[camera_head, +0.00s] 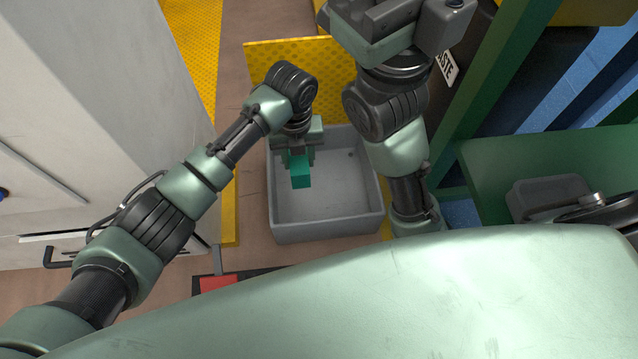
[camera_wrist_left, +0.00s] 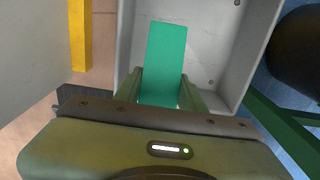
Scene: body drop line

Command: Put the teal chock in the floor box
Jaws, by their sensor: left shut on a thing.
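The teal chock (camera_head: 300,172) is a small block held in my left gripper (camera_head: 298,155), over the left part of the grey floor box (camera_head: 330,228). In the left wrist view the teal chock (camera_wrist_left: 166,62) stands out between the two fingers of my left gripper (camera_wrist_left: 160,92), with the light grey box (camera_wrist_left: 228,40) behind it. The box is open at the top and shows nothing else inside. I cannot tell how high the chock is above the box floor. My right arm comes down past the box's right side; its fingers do not show clearly.
A grey cabinet (camera_head: 110,90) stands at the left. A yellow panel (camera_head: 262,60) is behind the box. A green bench (camera_head: 540,160) with a grey part (camera_head: 548,197) on it is at the right. A red patch (camera_head: 220,284) lies on the floor in front.

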